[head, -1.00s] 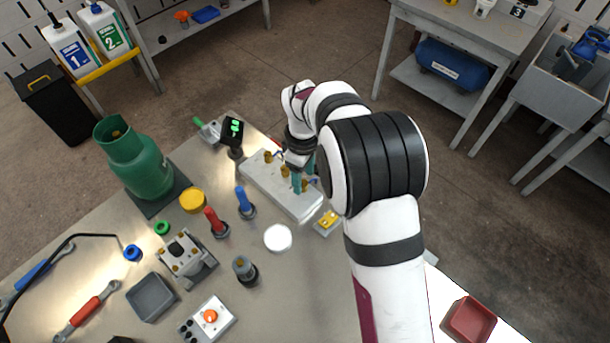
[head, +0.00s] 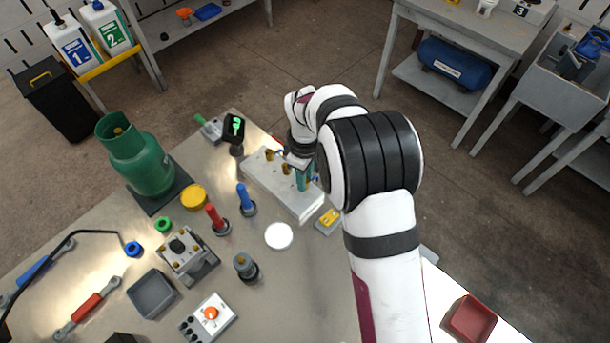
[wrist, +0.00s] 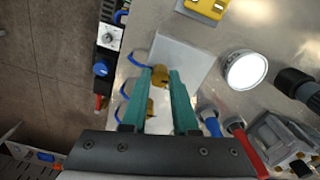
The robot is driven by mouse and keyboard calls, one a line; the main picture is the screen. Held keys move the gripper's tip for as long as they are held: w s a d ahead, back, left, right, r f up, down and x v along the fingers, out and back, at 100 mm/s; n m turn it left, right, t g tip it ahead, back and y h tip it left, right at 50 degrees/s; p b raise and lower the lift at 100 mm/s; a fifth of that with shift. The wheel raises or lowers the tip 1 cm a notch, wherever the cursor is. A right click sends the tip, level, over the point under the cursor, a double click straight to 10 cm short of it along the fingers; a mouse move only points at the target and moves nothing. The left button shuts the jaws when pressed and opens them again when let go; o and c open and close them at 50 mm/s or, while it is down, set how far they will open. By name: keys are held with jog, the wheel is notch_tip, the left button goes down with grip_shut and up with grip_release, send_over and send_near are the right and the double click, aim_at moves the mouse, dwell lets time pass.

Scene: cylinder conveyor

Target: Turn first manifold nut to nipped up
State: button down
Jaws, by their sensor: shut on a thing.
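The manifold (head: 255,177) is a pale grey block on the bench with brass nuts along its top and blue lines at its side. My gripper (head: 303,182) points down at the manifold end nearer the white disc. In the wrist view my gripper (wrist: 169,77) has its teal fingers on either side of the end brass nut (wrist: 160,77) and is shut on it. Another brass nut (wrist: 150,106) shows between the fingers, farther back. A nut (head: 269,154) at the other end stands free in the head view. My wrist partly hides the gripped nut there.
A small dark display (head: 236,128) with green marks stands behind the manifold. A green gas cylinder (head: 145,165) is at left.

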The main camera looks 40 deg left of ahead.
jog(key=m, duration=0.4)
jog(key=shift+m, duration=0.3)
jog(key=m, duration=0.3)
jog(key=shift+m, duration=0.3)
jog(key=m, duration=0.8)
jog(key=shift+m, duration=0.6)
jog(key=c, duration=0.7)
grip_release()
